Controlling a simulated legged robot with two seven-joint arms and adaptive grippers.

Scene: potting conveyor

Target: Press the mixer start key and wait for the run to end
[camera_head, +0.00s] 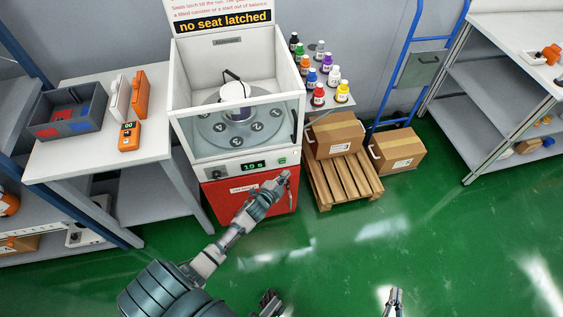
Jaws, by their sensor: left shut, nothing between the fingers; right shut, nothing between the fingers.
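The mixer (196,135) is a white cabinet with a clear front wall and a red base. Inside it a grey round plate (218,128) carries a white-topped container (236,92) with a dark handle. Its panel has a display (253,166) reading "10 s" and a small green start key (282,160) at the right. My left gripper (284,177) is shut and empty just below that key, in front of the panel. I cannot tell whether it touches the panel. My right gripper (394,300) is shut and empty at the bottom edge, far from the mixer.
A sign (226,21) above the mixer reads "no seat latched". A table (95,155) on the left holds a grey bin (68,124) and an orange device (129,137). Colored bottles (318,96), a pallet (343,181) with a carton and a blue trolley (408,60) stand to the right.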

